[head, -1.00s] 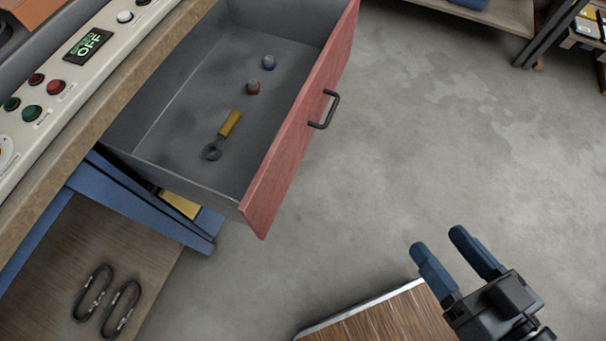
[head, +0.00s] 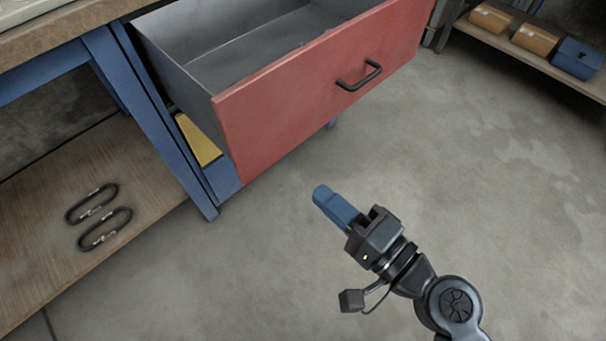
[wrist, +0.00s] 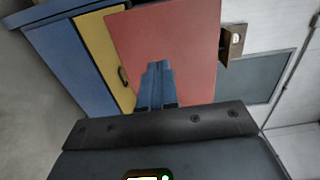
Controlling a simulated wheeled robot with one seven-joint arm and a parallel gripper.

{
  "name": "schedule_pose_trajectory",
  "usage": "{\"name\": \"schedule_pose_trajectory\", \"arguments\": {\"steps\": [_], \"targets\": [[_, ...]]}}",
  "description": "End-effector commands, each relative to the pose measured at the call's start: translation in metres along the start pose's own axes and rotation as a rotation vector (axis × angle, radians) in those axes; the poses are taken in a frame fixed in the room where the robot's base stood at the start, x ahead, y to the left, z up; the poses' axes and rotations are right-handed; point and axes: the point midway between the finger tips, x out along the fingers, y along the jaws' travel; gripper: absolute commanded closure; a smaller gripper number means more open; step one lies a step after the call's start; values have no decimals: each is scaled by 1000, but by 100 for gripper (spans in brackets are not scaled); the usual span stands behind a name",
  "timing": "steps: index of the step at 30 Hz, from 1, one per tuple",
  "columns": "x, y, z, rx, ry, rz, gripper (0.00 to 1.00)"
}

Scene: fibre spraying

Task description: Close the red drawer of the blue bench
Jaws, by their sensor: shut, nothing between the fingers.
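The red drawer (head: 325,85) of the blue bench (head: 160,125) stands pulled out, with its grey inside showing from above. Its front carries a black bar handle (head: 360,76). My gripper (head: 325,194) is shut and empty, in front of the drawer face and apart from it, below and left of the handle in the head view. In the wrist view, the blue fingers (wrist: 158,68) are together and point at the red drawer front (wrist: 180,40). The handle cannot be made out in the wrist view.
A yellow drawer (head: 198,140) sits under the red one. Two dark carabiner-like loops (head: 98,215) lie on the bench's lower wooden shelf (head: 60,255). Boxes (head: 535,38) stand on a shelf at the back right. The grey floor in front is clear.

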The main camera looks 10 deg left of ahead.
Motion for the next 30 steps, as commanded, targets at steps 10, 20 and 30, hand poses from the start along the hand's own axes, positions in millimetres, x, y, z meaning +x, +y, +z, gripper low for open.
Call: {"name": "schedule_pose_trajectory", "arguments": {"steps": [10, 20, 30], "targets": [[53, -3, 1, 0, -3, -3, 100], [113, -2, 1, -2, -1, 0, 100], [137, 0, 0, -1, 1, 1, 100]]}}
